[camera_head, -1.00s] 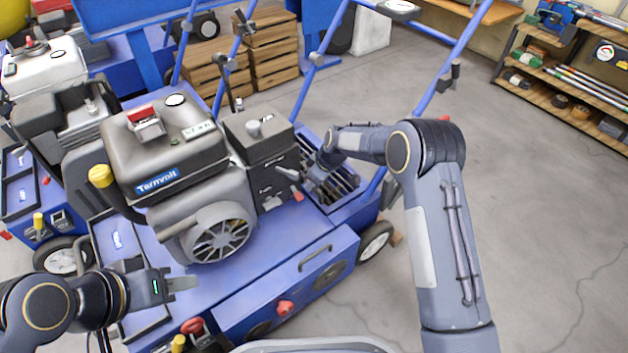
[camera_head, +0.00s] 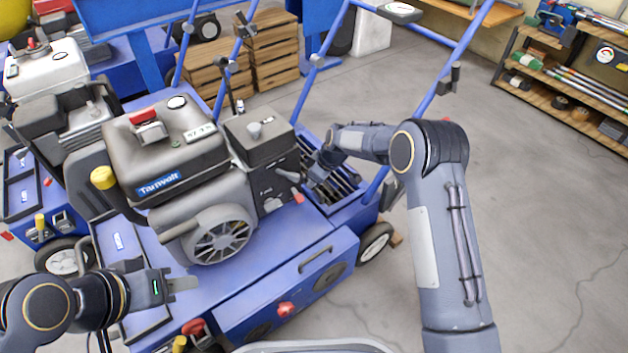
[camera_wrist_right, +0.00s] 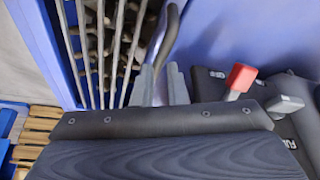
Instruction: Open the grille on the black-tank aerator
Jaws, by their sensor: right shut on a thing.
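The black-tank aerator (camera_head: 275,268) is a blue machine with a dark engine and tank (camera_head: 165,145) labelled Tarnvolt. Its barred grille (camera_head: 347,186) is at the right rear of the deck, beside the engine; its bars also show in the right wrist view (camera_wrist_right: 101,45). My right gripper (camera_head: 312,180) is down at the grille, partly hidden by its own wrist. In the right wrist view, its fingers (camera_wrist_right: 161,84) are shut on a dark curved handle (camera_wrist_right: 167,42) beside the bars. My left gripper (camera_head: 182,284) is empty over the front left deck; its finger gap is unclear.
A red-tipped lever (camera_wrist_right: 239,80) on the engine side is close to my right gripper. A blue handlebar (camera_head: 440,80) rises behind the grille. Another aerator with a white tank (camera_head: 45,68) stands at left. Wooden crates (camera_head: 275,50) are behind; floor at right is clear.

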